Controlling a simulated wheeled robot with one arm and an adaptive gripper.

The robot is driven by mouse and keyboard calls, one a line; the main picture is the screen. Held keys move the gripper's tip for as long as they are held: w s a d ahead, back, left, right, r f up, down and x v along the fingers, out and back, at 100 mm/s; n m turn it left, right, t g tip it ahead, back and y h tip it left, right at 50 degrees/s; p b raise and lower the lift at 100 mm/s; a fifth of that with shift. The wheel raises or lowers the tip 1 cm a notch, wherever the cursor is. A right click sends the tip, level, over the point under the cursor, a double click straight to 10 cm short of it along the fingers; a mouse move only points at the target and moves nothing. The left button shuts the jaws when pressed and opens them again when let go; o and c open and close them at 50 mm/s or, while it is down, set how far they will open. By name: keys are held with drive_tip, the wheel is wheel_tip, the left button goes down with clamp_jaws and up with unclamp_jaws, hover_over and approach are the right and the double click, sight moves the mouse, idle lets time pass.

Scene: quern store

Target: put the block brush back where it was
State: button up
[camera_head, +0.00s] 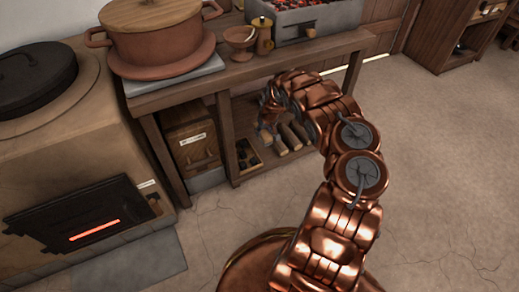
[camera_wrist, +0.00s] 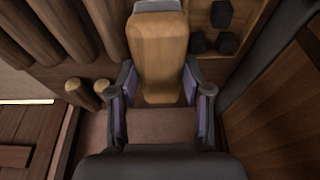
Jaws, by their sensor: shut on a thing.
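The block brush (camera_wrist: 158,52), a pale wooden block with a grey end at the top of the picture, sits between my two fingers in the wrist view. My gripper (camera_wrist: 159,100) is shut on it, with one purple-padded finger on each side. In the head view my gripper (camera_head: 268,116) is under the bench top, at the lower shelf. The brush cannot be clearly made out there. The wrist view does not clearly show whether the brush touches the surface behind it.
Several logs (camera_head: 290,138) lie beside my gripper on the lower shelf. A tray of dark lumps (camera_head: 248,155) is to their left, then a labelled wooden box (camera_head: 191,138). The bench top (camera_head: 240,72) is close above. Open floor (camera_head: 440,160) lies to the right.

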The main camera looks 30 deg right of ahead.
drive_tip(key=shift+w, duration=0.1)
drive_tip(key=shift+a, duration=0.15)
drive_tip(key=shift+f, duration=0.15)
wheel_tip(320, 180, down, 10)
drive_tip(key=b, duration=0.5)
idle(0.3)
drive_tip(key=o, duration=1.1)
